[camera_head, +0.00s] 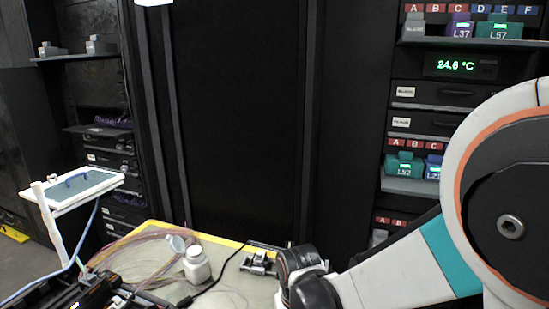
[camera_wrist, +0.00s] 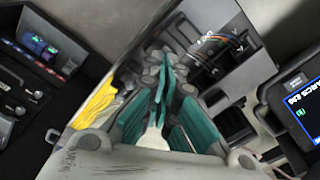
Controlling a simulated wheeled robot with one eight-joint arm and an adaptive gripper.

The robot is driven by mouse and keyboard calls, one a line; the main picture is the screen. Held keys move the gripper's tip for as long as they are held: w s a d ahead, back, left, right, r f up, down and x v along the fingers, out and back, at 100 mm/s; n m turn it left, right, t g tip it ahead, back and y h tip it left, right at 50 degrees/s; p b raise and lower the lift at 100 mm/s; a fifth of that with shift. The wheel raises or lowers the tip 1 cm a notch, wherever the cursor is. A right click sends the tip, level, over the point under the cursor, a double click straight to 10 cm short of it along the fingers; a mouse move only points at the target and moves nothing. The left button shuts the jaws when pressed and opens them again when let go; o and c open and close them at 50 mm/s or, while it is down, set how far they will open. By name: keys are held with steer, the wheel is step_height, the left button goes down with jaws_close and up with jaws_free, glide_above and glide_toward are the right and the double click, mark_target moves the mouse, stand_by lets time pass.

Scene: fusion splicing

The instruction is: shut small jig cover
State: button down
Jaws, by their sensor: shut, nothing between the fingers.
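In the wrist view my gripper (camera_wrist: 163,58) has its teal fingers together with nothing between them. A grey machine (camera_wrist: 235,75) with a slot of coloured wires (camera_wrist: 228,42) lies beyond and to the right of the fingertips. I cannot make out the small jig cover or tell whether it is open; part of the machine is hidden behind the fingers. In the head view a small metal device (camera_head: 258,263) sits on the table just left of my wrist joint. My fingers do not show there. Black equipment (camera_head: 90,292) stands at the lower left, cut by the frame edge.
A white bottle (camera_head: 197,265) and loose fibres (camera_head: 145,252) lie on the yellow-edged table (camera_head: 232,290). A tablet-like panel (camera_head: 75,187) stands at the left. Shelves of labelled boxes (camera_head: 405,163) are at the right. A lit screen (camera_wrist: 300,100) is close on the right in the wrist view.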

step_height(320, 180, up, 5)
steer(key=p, duration=0.3)
stand_by(0.4)
